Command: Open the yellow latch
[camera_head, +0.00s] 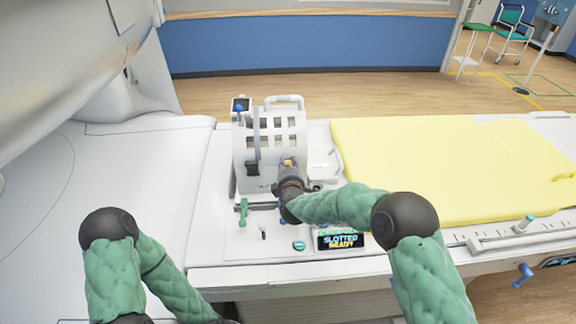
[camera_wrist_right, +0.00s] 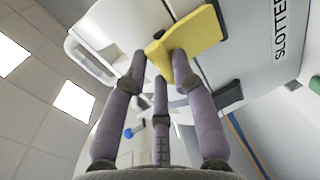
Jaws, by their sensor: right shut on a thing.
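The yellow latch (camera_wrist_right: 200,40) shows large in the right wrist view, set against a white unit marked "SLOTTED". In the head view a small part of the latch (camera_head: 288,162) shows at the front of the white slotted head coil (camera_head: 270,135). My right gripper (camera_head: 287,178) reaches in from the right and is shut on the latch; in the wrist view its purple fingers (camera_wrist_right: 162,65) close on the latch's near end. In the head view the gripper hides much of the latch. My left arm shows at the lower left, but its gripper is not visible.
A green lever (camera_head: 242,210) and a small display reading "SLOTTED READY" (camera_head: 341,240) are on the white table in front of the coil. A yellow mat (camera_head: 440,165) lies to the right. The scanner bore (camera_head: 60,50) rises at the left.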

